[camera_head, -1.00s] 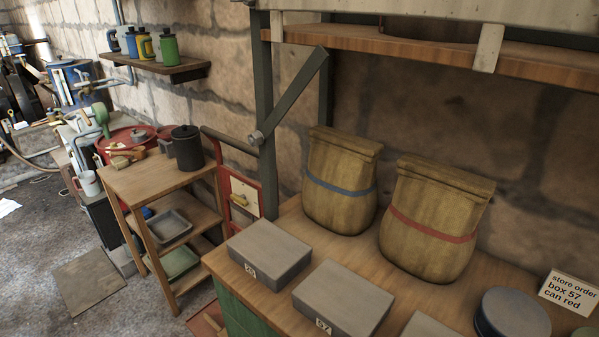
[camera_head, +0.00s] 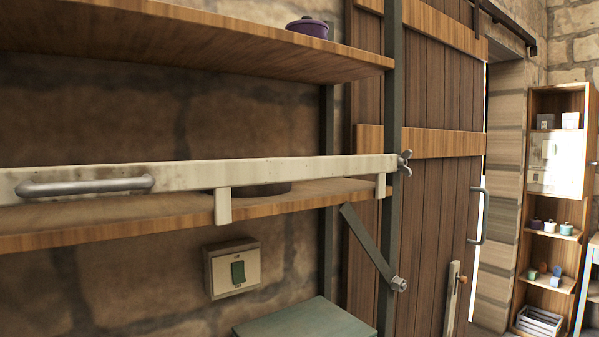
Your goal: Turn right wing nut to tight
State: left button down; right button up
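A metal wing nut (camera_head: 404,162) sits at the right end of the long pale bar (camera_head: 290,168), against the dark green upright post (camera_head: 390,130). Its wings stick out to the right of the post, one up and one down. How tight it is cannot be told. The bar runs along the front of a wooden shelf and has a grey metal handle (camera_head: 86,185) at the left. Neither of my grippers is in view.
A slanted green brace (camera_head: 366,242) with a bolt (camera_head: 398,284) hangs below the shelf. A switch box (camera_head: 231,268) is on the stone wall. A plank door (camera_head: 440,210) and a wooden shelf unit (camera_head: 556,150) stand to the right. A purple pot (camera_head: 307,28) is on the upper shelf.

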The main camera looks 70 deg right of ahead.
aim_at(402, 162)
jog(key=z, duration=0.45)
jog(key=k+z, duration=0.1)
jog(key=z, duration=1.25)
jog(key=k+z, duration=0.1)
jog(key=z, duration=0.35)
jog(key=l+z, duration=0.1)
jog(key=z, duration=0.4)
